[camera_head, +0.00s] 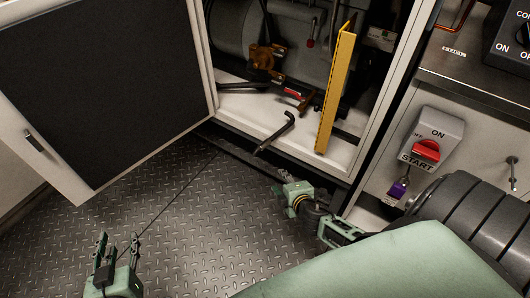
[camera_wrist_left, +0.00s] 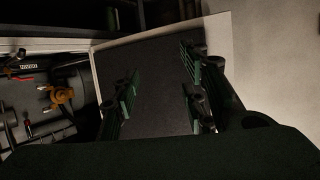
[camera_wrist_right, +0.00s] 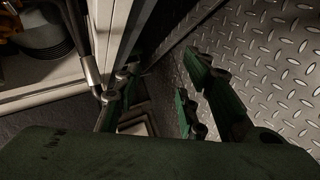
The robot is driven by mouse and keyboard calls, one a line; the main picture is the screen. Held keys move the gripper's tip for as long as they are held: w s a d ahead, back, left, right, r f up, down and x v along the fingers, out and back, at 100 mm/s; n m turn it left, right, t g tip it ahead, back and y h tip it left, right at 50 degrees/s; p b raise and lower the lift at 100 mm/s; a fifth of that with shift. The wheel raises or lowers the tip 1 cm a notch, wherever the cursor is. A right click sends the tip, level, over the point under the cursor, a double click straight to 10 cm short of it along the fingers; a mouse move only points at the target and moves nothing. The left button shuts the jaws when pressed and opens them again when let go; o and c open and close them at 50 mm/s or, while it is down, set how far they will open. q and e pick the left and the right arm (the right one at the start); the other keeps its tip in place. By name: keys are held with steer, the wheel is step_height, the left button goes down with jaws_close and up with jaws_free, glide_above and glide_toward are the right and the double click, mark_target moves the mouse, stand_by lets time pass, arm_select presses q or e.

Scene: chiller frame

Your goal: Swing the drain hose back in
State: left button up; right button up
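The drain hose appears to be the dark bent tube (camera_head: 276,133) that sticks out over the cabinet's front sill. In the right wrist view a dark tube (camera_wrist_right: 83,45), likely the same one, runs down at the upper left, and its lower end is close to my left-hand finger there. I cannot tell if they touch. My right gripper (camera_wrist_right: 160,85) is open and empty; in the head view it is low in front of the sill, partly hidden by its own arm. My left gripper (camera_head: 118,246) is open and empty above the floor at lower left.
A large dark-faced door (camera_head: 100,85) stands open at left. A yellow upright bar (camera_head: 336,90) stands at the opening's right side. Valves with orange (camera_head: 262,58) and red (camera_head: 295,93) parts are inside. A red switch (camera_head: 426,150) is at right. The tread-plate floor (camera_head: 190,220) is clear.

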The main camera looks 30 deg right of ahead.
mark_target(266, 145)
steer(key=w+r+n+t+b, duration=0.3)
steer(key=w+r+t+b, duration=0.15)
steer(key=w+r, duration=0.25)
steer(key=shift+g, duration=0.45)
steer(key=b+x, duration=0.1)
steer(key=x, duration=0.5)
arm_select(q)
step_height(266, 145, up, 20)
steer(key=s+d+t+h, duration=0.1)
steer(key=s+t+h, duration=0.1)
steer(key=t, duration=0.6)
steer(key=shift+r, duration=0.15)
arm_select(e)
steer(key=shift+w+d, duration=0.1)
steer(key=shift+w, duration=0.35)
jaws_close()
